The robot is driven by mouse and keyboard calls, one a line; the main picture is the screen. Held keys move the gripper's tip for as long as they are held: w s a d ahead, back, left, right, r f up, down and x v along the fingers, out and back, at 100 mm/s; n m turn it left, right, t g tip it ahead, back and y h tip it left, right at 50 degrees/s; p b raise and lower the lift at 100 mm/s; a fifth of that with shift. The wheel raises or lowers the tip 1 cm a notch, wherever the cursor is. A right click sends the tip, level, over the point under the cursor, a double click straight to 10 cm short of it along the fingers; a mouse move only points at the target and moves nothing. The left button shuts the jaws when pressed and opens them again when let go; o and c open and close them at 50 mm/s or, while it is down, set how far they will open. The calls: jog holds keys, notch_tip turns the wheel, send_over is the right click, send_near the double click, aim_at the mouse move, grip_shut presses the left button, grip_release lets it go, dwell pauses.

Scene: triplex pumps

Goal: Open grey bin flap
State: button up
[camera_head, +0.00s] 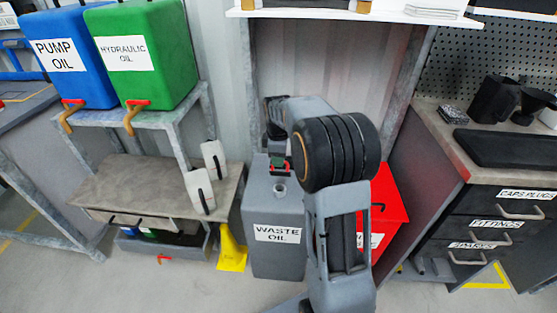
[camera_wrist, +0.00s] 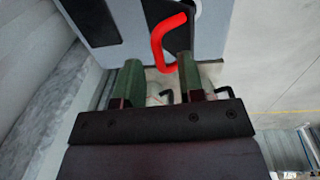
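The grey bin (camera_head: 277,225), labelled WASTE OIL, stands on the floor in the middle of the head view, partly hidden by my arm. My gripper (camera_head: 280,166) is over the back of the bin top, small and partly hidden in that view. In the wrist view my gripper (camera_wrist: 158,72) has two green fingers set apart, with nothing clearly held between them. A bent red handle (camera_wrist: 160,45) on a light grey and black body (camera_wrist: 110,18) is at the fingertips. I cannot tell whether it touches a finger. The flap's edges are not clear.
A red bin (camera_head: 392,205) stands right of the grey bin, partly behind my arm. A low table (camera_head: 150,190) with white jugs (camera_head: 199,190) and a yellow funnel (camera_head: 231,250) are at left. A drawer cabinet (camera_head: 490,225) is at right. A shelf (camera_head: 340,15) is above.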

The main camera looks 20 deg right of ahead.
jog(key=shift+f, duration=0.3)
grip_shut()
dwell(0.4)
